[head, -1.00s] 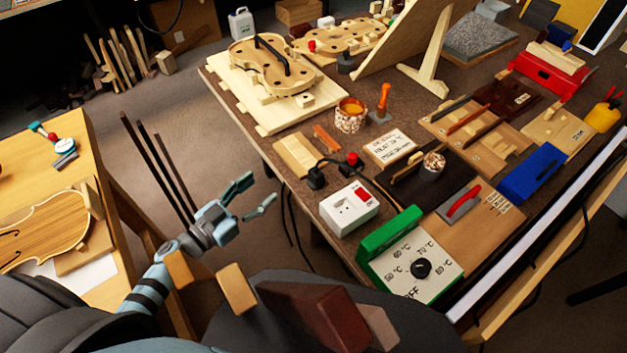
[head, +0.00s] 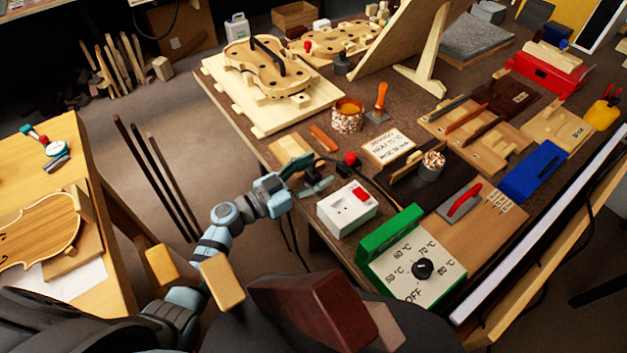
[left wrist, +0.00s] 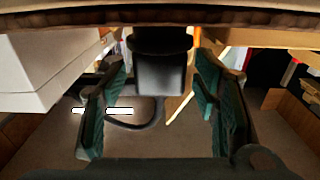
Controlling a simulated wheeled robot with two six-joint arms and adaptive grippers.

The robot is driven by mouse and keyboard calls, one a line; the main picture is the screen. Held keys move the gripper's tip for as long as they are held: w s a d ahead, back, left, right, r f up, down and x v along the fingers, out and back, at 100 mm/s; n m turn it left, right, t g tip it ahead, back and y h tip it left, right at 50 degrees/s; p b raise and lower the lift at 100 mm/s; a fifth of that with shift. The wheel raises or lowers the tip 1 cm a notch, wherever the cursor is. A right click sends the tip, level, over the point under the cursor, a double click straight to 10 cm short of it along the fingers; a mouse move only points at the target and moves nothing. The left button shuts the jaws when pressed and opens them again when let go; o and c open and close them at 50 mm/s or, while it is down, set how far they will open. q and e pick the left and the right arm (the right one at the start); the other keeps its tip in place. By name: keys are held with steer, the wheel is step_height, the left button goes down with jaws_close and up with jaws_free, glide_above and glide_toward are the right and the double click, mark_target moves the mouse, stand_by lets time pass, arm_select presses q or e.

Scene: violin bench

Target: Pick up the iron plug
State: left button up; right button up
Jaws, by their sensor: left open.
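The black iron plug (left wrist: 160,70) shows in the left wrist view between the two open fingers of my left gripper (left wrist: 160,105). Gaps show on both sides of it, so the fingers are not closed on it. A dark cable loops below it. In the head view my left gripper (head: 307,177) is at the bench's near-left edge, beside the white socket box (head: 338,212) with a red switch. There the gripper mostly hides the plug. The socket box also shows at the left of the left wrist view (left wrist: 45,65). My right gripper is not in view.
A green-and-white temperature dial box (head: 410,265) stands near the front edge. A wooden block (head: 288,146), a lettered wooden plate (head: 388,146) and a red knob (head: 351,158) lie close to the gripper. A violin body (head: 265,70) is farther back.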

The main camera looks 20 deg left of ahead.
mark_target(313, 171)
arm_select(q)
steer(key=c, duration=1.2)
steer(key=shift+r, duration=0.1)
step_height(313, 171, up, 20)
steer(key=p, duration=1.3)
